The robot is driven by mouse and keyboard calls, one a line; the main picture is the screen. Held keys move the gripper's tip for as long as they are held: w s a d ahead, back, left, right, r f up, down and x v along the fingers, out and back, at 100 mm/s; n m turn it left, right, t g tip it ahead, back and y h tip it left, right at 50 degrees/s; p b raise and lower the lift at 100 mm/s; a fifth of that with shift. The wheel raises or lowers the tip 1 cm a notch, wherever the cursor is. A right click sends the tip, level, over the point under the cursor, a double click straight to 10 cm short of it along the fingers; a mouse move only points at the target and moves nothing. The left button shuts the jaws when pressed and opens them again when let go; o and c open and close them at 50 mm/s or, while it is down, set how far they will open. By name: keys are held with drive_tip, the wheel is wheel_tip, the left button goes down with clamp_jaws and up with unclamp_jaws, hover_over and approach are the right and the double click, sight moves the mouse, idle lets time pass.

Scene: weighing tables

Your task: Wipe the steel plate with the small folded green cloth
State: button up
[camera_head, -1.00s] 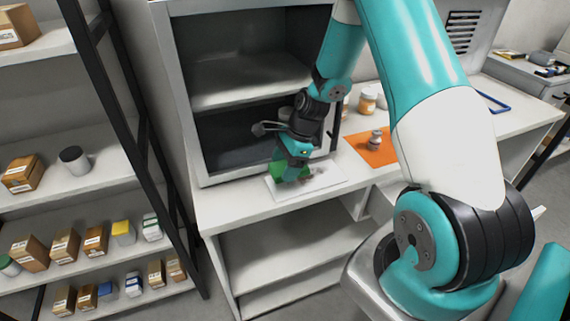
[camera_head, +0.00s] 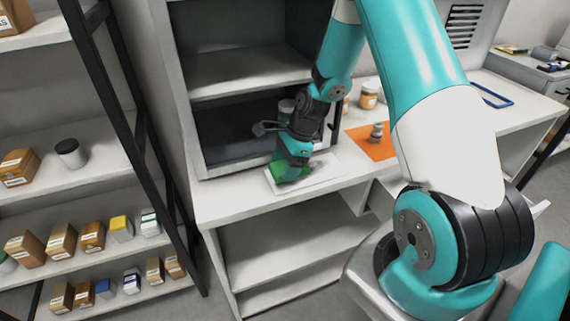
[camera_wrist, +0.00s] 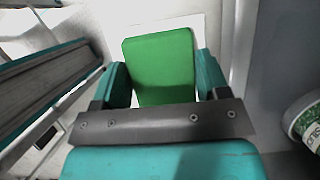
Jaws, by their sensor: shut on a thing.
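My gripper (camera_head: 291,178) is shut on the green cloth (camera_head: 279,173) and is low over the left part of the pale steel plate (camera_head: 325,181). In the wrist view the green cloth (camera_wrist: 160,55) sits as a flat pad between the two fingers of my gripper (camera_wrist: 163,82). The cloth appears to be down on the plate, but I cannot tell whether it touches. The plate lies on the white table in front of the cabinet. Part of it is hidden behind my gripper and the cloth.
The open grey cabinet (camera_head: 240,85) stands close behind the plate. An orange mat (camera_head: 358,135) with a metal weight (camera_head: 377,132) lies to the right, with a jar (camera_head: 368,95) behind it. A shelf with several boxes stands at the left.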

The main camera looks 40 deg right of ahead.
drive_tip(key=shift+f+b, duration=0.45)
drive_tip(key=shift+f, duration=0.45)
drive_tip(key=shift+d, duration=0.1)
